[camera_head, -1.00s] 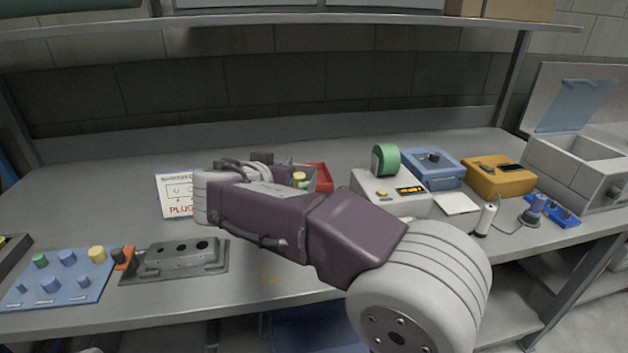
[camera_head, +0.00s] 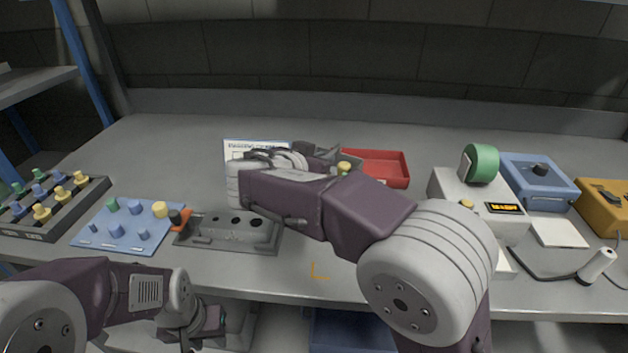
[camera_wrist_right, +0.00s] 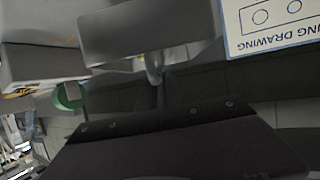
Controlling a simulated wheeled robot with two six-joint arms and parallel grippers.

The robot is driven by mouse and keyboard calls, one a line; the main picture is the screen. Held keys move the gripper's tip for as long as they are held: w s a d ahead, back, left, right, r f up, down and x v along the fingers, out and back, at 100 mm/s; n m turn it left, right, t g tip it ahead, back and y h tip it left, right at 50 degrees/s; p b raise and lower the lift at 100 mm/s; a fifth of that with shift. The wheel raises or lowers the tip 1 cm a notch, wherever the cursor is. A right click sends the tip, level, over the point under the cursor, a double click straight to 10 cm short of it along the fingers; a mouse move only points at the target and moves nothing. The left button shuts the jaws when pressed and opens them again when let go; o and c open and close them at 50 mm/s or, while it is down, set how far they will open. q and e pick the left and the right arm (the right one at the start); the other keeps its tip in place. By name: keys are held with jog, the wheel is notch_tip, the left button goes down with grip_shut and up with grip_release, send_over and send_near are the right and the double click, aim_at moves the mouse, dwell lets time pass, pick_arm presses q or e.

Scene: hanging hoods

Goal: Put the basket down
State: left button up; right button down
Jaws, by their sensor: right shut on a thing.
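My right arm reaches in over the bench, and its gripper (camera_head: 316,153) is mostly hidden behind my own arm in the head view. It is shut on what looks like a small grey basket (camera_head: 347,157), with yellow and green pieces at it. Most of the basket is hidden, and I cannot tell whether it touches the bench. In the wrist view a blurred grey block (camera_wrist_right: 148,35) shows, which I cannot identify for sure. My left gripper (camera_head: 210,322) is low at the bench's front edge, and its jaws cannot be made out.
A red tray (camera_head: 393,169) stands just behind the basket. A sign (camera_head: 240,147), a grey socket block (camera_head: 232,230), a blue peg board (camera_head: 125,228) and a black peg rack (camera_head: 48,212) are to the left. A tester (camera_head: 450,188) with green tape (camera_head: 482,163) stands right. The front middle bench is clear.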

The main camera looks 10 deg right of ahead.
jog(key=a, duration=0.1)
jog(key=a+f, duration=0.2)
jog(key=shift+w+a, duration=0.15)
jog(key=shift+w, duration=0.1)
notch_tip(320, 180, down, 3)
jog(key=shift+s+f+b, duration=0.1)
jog(key=shift+b, duration=0.35)
jog(key=shift+f, duration=0.4)
jog(key=c, duration=2)
grip_release()
jog(key=shift+f+b, duration=0.15)
jog(key=shift+b, duration=0.15)
jog(key=o, duration=0.5)
